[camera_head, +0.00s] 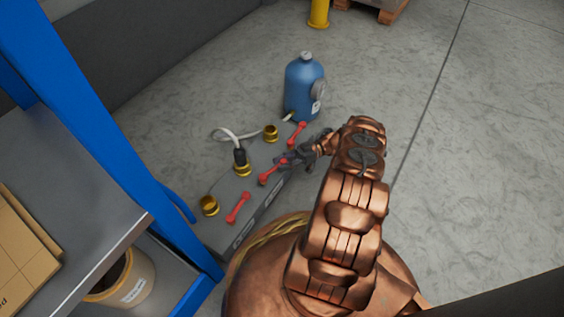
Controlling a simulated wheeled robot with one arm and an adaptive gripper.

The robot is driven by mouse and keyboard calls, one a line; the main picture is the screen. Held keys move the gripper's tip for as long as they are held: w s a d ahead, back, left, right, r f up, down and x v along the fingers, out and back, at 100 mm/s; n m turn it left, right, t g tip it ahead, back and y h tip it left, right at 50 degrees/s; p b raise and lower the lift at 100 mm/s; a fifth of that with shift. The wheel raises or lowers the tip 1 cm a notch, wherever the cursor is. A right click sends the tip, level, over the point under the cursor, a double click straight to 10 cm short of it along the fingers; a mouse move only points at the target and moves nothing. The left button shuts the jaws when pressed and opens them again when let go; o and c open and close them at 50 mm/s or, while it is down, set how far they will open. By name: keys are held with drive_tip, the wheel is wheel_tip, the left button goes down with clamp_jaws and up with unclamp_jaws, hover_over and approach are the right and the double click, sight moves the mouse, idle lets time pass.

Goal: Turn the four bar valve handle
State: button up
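A grey manifold box (216,231) on the floor carries three red bar handles in a row. The near handle (238,207), the middle handle (272,171) and the far handle (297,133) all lie slanted, roughly parallel. Labels on the box's side are too small to read, so I cannot tell which is the four bar one. My gripper (284,159) reaches in from the right, with its dark fingers at the upper end of the middle handle. I cannot tell whether they touch it, or how far they are open.
Brass fittings (209,205) line the box's left side; a black connector with a pale hose (228,132) sits on the middle one. A blue bottle (304,92) stands behind the box. A blue-framed shelf (120,165) is close on the left. Floor at right is clear.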

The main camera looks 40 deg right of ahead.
drive_tip(key=o, duration=0.4)
drive_tip(key=shift+d, duration=0.2)
drive_tip(key=shift+r, duration=0.1)
drive_tip(key=shift+r, duration=4.9)
drive_tip(key=shift+c, duration=0.2)
